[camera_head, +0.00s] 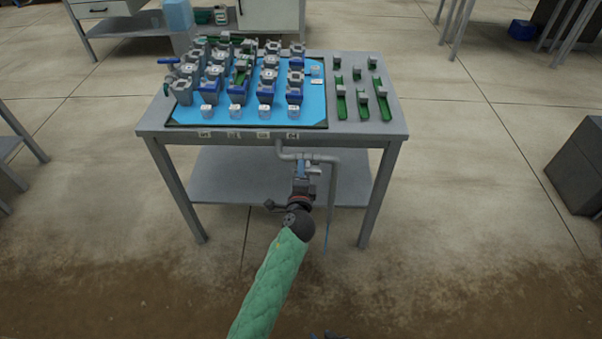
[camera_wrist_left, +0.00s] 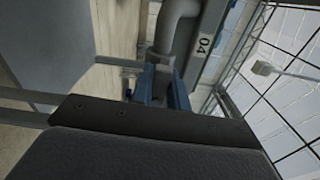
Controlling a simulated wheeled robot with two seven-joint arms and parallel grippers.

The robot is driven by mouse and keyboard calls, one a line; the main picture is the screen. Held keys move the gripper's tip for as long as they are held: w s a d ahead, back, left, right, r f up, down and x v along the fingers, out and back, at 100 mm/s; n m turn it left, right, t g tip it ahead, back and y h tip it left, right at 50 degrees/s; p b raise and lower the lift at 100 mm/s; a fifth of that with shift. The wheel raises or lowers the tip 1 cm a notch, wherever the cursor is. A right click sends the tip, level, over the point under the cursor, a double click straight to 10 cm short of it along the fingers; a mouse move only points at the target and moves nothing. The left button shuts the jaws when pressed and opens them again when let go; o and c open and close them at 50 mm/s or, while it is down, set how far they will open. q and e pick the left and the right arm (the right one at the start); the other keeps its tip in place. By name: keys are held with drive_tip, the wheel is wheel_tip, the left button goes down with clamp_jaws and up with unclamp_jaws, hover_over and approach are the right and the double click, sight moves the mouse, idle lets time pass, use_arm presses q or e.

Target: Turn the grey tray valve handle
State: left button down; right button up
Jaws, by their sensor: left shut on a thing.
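A grey pipe (camera_head: 334,185) with a valve hangs under the front edge of the grey bench. My left gripper (camera_head: 301,170), at the end of the green-sleeved arm, reaches up to this valve. In the left wrist view its two blue fingers (camera_wrist_left: 163,86) are shut on the grey valve handle (camera_wrist_left: 163,68), just below the bent grey pipe (camera_wrist_left: 180,25). The fingers hide most of the handle, so its exact angle is hard to tell. My right gripper (camera_head: 326,335) shows only as a dark bit at the bottom edge of the head view; its jaws cannot be made out.
The bench (camera_head: 365,135) bears a blue tray (camera_head: 319,112) with several grey and blue parts, and several green pieces at right. A tap with a blue handle (camera_head: 168,61) stands at its left. A lower shelf (camera_head: 235,180) lies behind the pipe. The floor in front is clear.

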idle(0.5)
use_arm(q)
drive_tip(key=c, duration=1.4)
unclamp_jaws()
drive_tip(key=shift+o, duration=0.2)
drive_tip(key=s, duration=0.7)
drive_tip(key=shift+s+b, duration=0.4)
drive_tip(key=shift+n, duration=0.3)
